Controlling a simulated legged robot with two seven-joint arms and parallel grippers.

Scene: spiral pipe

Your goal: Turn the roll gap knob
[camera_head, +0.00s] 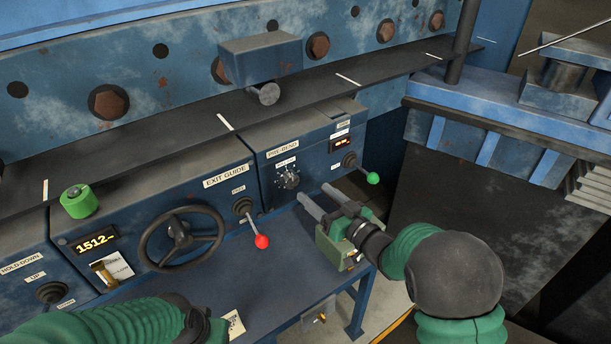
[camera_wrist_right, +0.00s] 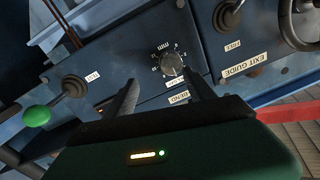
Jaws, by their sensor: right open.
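The roll gap knob (camera_head: 290,180) is a small dark round dial with a pale scale around it. It sits on the blue pre-bend panel, below the PRE-BEND label. In the right wrist view the knob (camera_wrist_right: 172,63) lies beyond the fingertips, roughly between them in the picture. My right gripper (camera_head: 320,194) is open and empty, with its two grey fingers pointing at the panel, just right of and below the knob. Its fingers (camera_wrist_right: 158,80) look apart from the knob. My left arm's green sleeve shows at the bottom left, but its gripper is not visible.
A green-ball lever (camera_head: 373,178) stands right of the knob, and a red-ball lever (camera_head: 261,241) lower left. A black handwheel (camera_head: 180,240) and a lit display (camera_head: 95,243) are further left. A blue shelf (camera_head: 270,280) runs below the panels.

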